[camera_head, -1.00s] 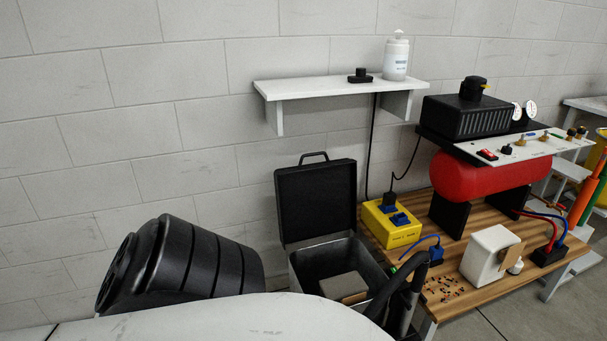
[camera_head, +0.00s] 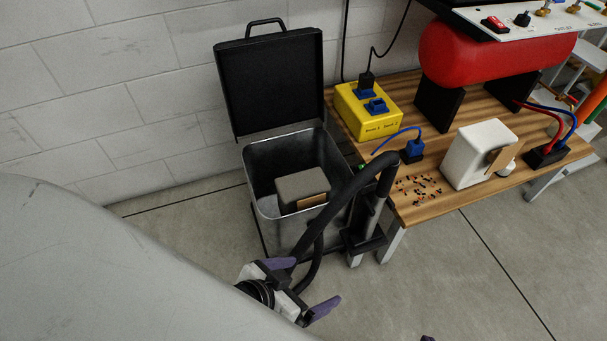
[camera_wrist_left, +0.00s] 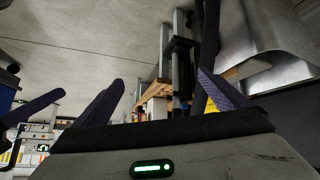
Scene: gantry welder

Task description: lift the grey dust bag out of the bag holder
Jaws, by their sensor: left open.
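The grey dust bag (camera_head: 302,184), a boxy block with a tan card collar (camera_head: 311,201), sits inside the open metal bin (camera_head: 262,212). The bin's black lid (camera_head: 270,82) stands raised at the back. The holder around the bag's lower part is hard to make out. My left gripper (camera_head: 303,287) is open and empty, in front of and below the bin, apart from the bag. In the left wrist view its purple fingers (camera_wrist_left: 160,98) are spread, with the metal bin (camera_wrist_left: 275,60) at upper right and the bag not visible. Of my right gripper, only a purple tip (camera_head: 427,338) shows at the bottom edge.
A black hose (camera_head: 345,195) arches in front of the bin's right side to a black upright (camera_head: 368,215). The wooden bench (camera_head: 440,212) at right holds a yellow socket box (camera_head: 367,112), a white block with a tan card (camera_head: 478,153) and loose bits. Floor in front is clear.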

